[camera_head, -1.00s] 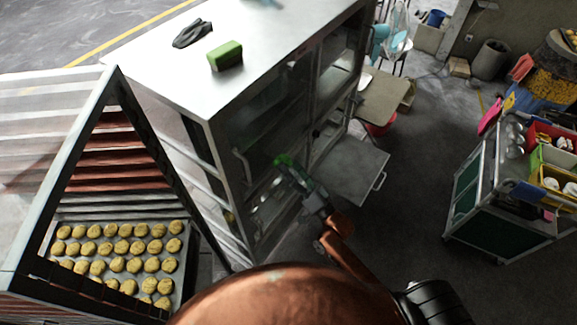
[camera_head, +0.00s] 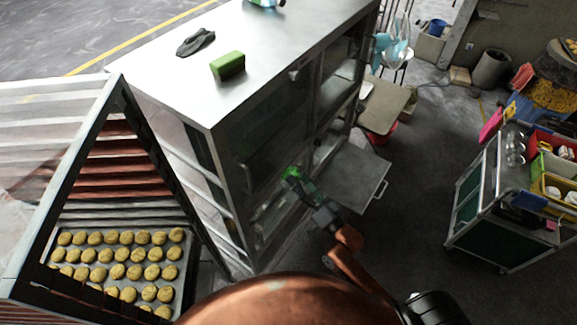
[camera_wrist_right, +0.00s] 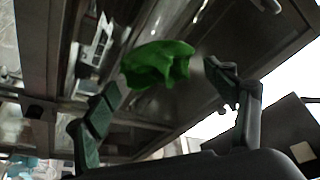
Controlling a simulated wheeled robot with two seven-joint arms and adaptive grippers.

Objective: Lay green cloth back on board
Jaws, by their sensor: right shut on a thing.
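The green cloth (camera_wrist_right: 158,64) is crumpled and held between the fingers of my right gripper (camera_wrist_right: 165,78) in the right wrist view. In the head view, a small bright green part of the cloth (camera_head: 291,173) shows at the tip of my right gripper (camera_head: 296,180). The gripper is raised in front of the steel cabinet's (camera_head: 272,130) glass doors. I cannot tell which surface is the board. My left gripper is not in view.
A green block (camera_head: 228,66) and a dark cloth (camera_head: 196,42) lie on the cabinet top. An open metal flap (camera_head: 352,176) sticks out beside my right gripper. A tray of cookies (camera_head: 180,240) is at the left. A loaded cart (camera_head: 468,190) stands right, with clear floor between.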

